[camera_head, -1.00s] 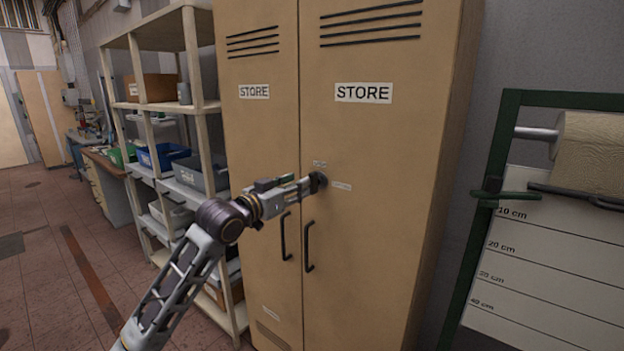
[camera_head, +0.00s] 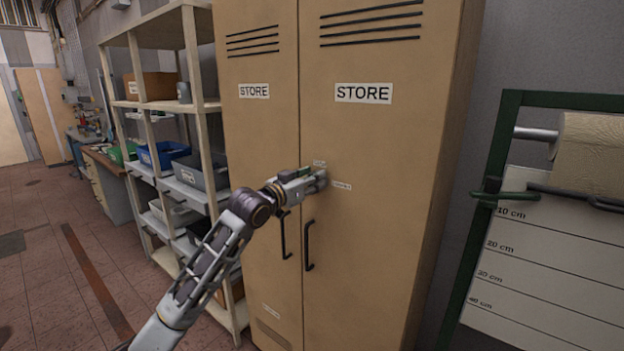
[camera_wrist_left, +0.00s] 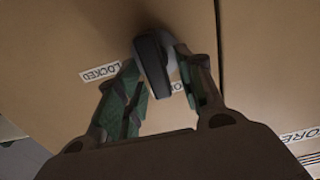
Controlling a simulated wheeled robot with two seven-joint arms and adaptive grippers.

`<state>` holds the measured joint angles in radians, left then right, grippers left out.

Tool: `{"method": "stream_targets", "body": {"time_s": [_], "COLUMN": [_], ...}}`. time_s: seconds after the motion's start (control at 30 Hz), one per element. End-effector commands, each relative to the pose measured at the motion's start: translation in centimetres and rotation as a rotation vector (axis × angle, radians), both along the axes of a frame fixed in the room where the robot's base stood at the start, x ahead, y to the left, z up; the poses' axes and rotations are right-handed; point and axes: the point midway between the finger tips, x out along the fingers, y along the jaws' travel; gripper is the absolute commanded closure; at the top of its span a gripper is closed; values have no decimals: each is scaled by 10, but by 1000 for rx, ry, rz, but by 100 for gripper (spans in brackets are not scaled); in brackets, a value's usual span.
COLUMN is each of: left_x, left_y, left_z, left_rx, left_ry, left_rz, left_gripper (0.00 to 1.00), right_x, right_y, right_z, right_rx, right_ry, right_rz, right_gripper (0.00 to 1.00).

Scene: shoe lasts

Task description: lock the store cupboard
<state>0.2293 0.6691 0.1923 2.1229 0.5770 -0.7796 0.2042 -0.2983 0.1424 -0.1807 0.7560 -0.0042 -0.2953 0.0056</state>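The tan store cupboard (camera_head: 375,150) stands upright with both doors closed. A dark knob (camera_wrist_left: 153,66) on its door shows in the left wrist view, beside a label reading LOCKED (camera_wrist_left: 100,73). A second label (camera_wrist_left: 177,86) is partly hidden by the knob and a finger. My left gripper (camera_head: 322,180) is at the door above the handles and hides the knob in the head view. In the left wrist view its fingers (camera_wrist_left: 160,75) are apart, one on either side of the knob. Firm contact cannot be made out. My right gripper is not in view.
Two black door handles (camera_head: 309,246) (camera_head: 285,236) hang below my left gripper. A shelf rack (camera_head: 205,120) with bins stands close on the left. A green-framed stand with a paper roll (camera_head: 590,150) is on the right. The floor at left is open.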

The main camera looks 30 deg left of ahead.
Motion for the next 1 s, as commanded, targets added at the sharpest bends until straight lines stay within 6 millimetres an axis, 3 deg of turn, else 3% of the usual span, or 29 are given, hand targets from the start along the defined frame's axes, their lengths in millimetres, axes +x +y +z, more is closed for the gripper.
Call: {"method": "stream_targets", "body": {"time_s": [0.43, 0.73, 1.0], "left_x": [4, 4, 4], "left_y": [0, 0, -1], "left_z": [0, 0, 0], "left_rx": [0, 0, 10], "left_ry": [1, 1, 0], "left_rz": [0, 0, 0], "left_gripper": [62, 100, 100], "right_x": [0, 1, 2], "right_y": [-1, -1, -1], "right_z": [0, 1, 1], "right_rx": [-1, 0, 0], "right_ry": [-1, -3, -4], "right_rz": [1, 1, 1], "right_gripper": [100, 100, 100]}}
